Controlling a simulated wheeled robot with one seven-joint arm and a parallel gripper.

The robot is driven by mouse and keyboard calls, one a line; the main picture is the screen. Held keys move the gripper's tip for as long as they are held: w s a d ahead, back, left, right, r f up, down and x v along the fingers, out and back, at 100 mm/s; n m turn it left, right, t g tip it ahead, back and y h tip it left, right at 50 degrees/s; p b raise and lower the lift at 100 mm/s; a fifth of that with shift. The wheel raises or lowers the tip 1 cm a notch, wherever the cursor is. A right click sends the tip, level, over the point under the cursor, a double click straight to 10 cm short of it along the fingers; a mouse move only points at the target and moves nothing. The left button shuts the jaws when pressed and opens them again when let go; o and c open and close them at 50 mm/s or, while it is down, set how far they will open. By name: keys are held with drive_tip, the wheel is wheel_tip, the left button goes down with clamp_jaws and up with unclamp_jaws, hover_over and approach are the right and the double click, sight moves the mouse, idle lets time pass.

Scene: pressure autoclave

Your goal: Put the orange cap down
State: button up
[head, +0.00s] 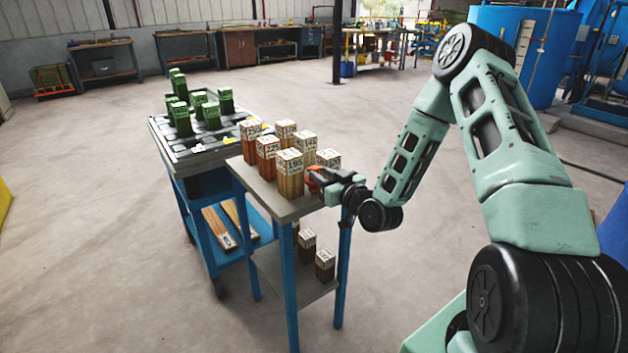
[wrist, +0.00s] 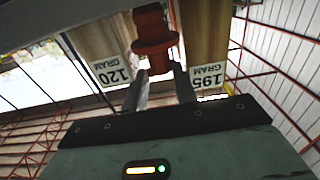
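The orange cap (wrist: 153,45) is a round red-orange piece with a wide flange and a narrower knob. In the wrist view the knob lies between my gripper's (wrist: 160,72) two fingertips, which look closed on it. In the head view my gripper (head: 325,182) reaches in from the right to the near right edge of the table (head: 272,195), and the cap (head: 315,178) shows small and orange at its tip. The cap is close to the block marked 195 (head: 290,180); whether it touches the tabletop is hidden.
Several tall wood-coloured blocks stand on the table, with one marked 120 (wrist: 98,45) beside the cap in the wrist view. A tray cart (head: 185,150) with green blocks adjoins the table on the left. A lower shelf (head: 300,285) holds smaller blocks. Open floor surrounds them.

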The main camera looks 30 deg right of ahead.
sight(312, 168)
drive_tip(key=shift+w+a+f+p, duration=0.1)
drive_tip(key=shift+w+p, duration=0.1)
drive_tip(key=shift+w, duration=1.35)
drive_tip(key=shift+w+a+f+p, duration=0.1)
drive_tip(key=shift+w+p, duration=0.1)
drive_tip(key=shift+w, duration=1.3)
drive_tip(key=shift+c, duration=0.3)
drive_tip(key=shift+r, duration=0.1)
clamp_jaws()
wheel_tip(312, 168, up, 18)
drive_tip(key=shift+p, duration=0.45)
drive_tip(key=shift+s, duration=0.1)
